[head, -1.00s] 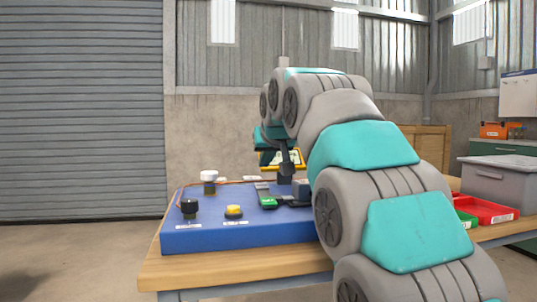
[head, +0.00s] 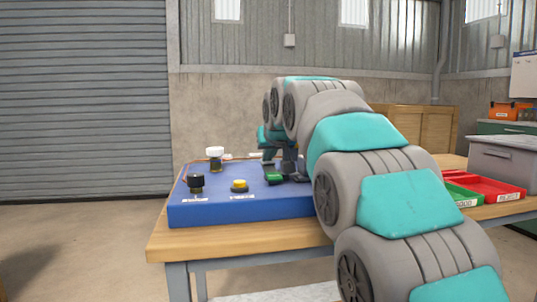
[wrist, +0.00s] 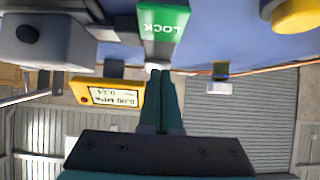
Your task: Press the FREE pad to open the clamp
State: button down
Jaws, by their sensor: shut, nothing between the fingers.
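A green pad marked LOCK (wrist: 163,22) shows at the top of the wrist view, with its lettering upside down. In the head view, a green pad (head: 275,178) sits on the blue panel (head: 240,212). No pad marked FREE can be read in either view. My gripper (wrist: 160,72) is shut and empty, its fingertips close to the LOCK pad's end; I cannot tell whether they touch. In the head view my gripper (head: 283,162) is just above and behind the green pad, partly hidden by my arm. The clamp cannot be made out clearly.
A yellow gauge (wrist: 108,92) reads 0.00 MPa. Red (head: 495,188) and green (head: 462,196) trays and a grey box (head: 502,160) are at right.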

jog(key=shift+r, duration=0.1)
jog(key=p, duration=0.3)
jog(key=shift+w+r+g, duration=0.25)
jog(key=shift+r+g, duration=0.05)
jog(key=shift+g, duration=0.1)
jog(key=p, duration=0.1)
jog(key=g+p, duration=0.1)
jog(key=shift+w+a+h+p, duration=0.1)
jog(key=shift+w+h+p, duration=0.15)
jog(key=shift+h+p, duration=0.1)
jog(key=g+p, duration=0.1)
jog(key=p, duration=0.2)
jog(key=shift+w+a+f+g, duration=0.1)
jog(key=shift+w+f+g, duration=0.15)
jog(key=shift+g, duration=0.15)
jog(key=shift+f+h+p, duration=0.25)
jog(key=shift+f+p, duration=0.05)
jog(key=shift+p, duration=0.35)
jog(key=shift+w+a+f, duration=0.1)
jog(key=shift+w+f, duration=0.15)
